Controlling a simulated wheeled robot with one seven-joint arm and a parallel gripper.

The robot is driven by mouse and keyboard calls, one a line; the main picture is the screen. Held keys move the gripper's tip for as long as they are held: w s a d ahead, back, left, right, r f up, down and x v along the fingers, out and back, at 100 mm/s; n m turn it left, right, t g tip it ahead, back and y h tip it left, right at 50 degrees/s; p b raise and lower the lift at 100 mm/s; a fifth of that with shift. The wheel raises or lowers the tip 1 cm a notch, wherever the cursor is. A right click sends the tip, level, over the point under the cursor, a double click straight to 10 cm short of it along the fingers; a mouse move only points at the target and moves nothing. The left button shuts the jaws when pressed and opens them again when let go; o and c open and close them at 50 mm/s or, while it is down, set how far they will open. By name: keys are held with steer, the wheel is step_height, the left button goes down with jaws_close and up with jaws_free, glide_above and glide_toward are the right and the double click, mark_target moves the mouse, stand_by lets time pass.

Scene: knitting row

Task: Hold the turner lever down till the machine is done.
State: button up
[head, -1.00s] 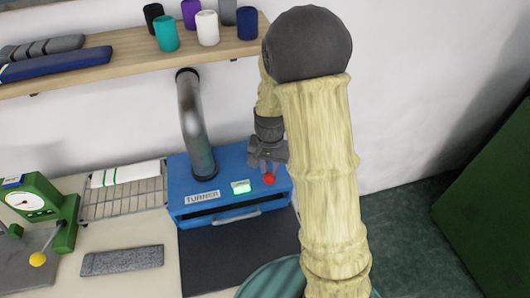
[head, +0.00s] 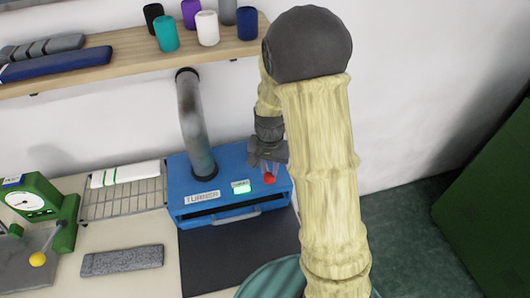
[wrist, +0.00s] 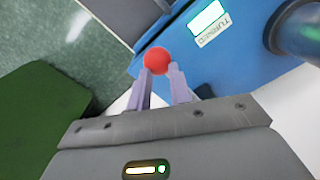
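The turner (head: 228,187) is a blue box on the bench with a white label, a lit green panel (head: 241,187) and a dark front slot. Its lever shows as a red ball knob (head: 270,178) at the box's right end; the knob also shows in the wrist view (wrist: 157,60). The lever's stem is hidden. My gripper (head: 266,168) points down from above at the knob. In the wrist view its two pale fingers (wrist: 161,72) are apart, with their tips at the knob's near side. I cannot tell whether they press on it.
A grey pipe (head: 196,125) rises from the turner's top. Left of it are a wire rack (head: 122,204) with a white cloth, a grey knitted strip (head: 122,260) and a green dial machine (head: 50,207). A shelf (head: 125,62) with several yarn cones hangs above. A dark mat (head: 235,255) lies in front.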

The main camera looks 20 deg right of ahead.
steer(key=shift+r, duration=0.1)
step_height(320, 180, up, 13)
steer(key=p, duration=1.1)
stand_by(0.6)
stand_by(0.4)
steer(key=s+f+n+t+b, duration=0.1)
steer(key=s+n+t+b, duration=0.1)
steer(key=s+n+b, duration=0.4)
steer(key=s, duration=0.5)
steer(key=shift+s+f+t+b, duration=0.15)
steer(key=shift+s+t+b, duration=0.15)
steer(key=shift+s+b, duration=0.1)
